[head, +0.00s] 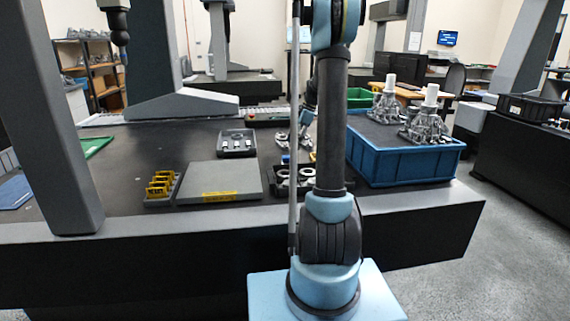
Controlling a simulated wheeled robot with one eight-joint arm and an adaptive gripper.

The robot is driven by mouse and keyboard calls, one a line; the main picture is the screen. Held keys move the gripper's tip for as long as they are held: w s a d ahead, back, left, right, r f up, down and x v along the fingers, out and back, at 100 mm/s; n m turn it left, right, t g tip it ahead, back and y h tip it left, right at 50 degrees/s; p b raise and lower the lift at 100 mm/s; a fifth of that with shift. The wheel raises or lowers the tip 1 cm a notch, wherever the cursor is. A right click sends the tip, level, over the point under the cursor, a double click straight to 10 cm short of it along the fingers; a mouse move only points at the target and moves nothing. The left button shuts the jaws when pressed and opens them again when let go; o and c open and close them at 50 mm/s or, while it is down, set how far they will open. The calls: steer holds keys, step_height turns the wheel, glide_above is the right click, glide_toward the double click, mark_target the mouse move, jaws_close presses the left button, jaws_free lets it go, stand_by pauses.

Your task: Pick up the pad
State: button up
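No one thing is plainly marked as the pad. A flat grey square slab (225,179) with a yellow label on its front edge lies on the dark table (120,195), left of my arm. A flat blue sheet-like thing (14,192) lies at the far left, cut by the picture edge; it could also be the pad.
A holder with yellow blocks (161,187) stands left of the slab. A dark tray of small parts (237,143) lies behind it. A blue crate (405,163) with metal castings stands at right. A gantry leg (55,130) rises at left.

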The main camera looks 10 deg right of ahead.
mark_target(288, 156)
steer(key=shift+s+x, duration=0.2)
steer(key=shift+x, duration=4.1)
steer(key=shift+c, duration=0.3)
steer(key=c, duration=1.1)
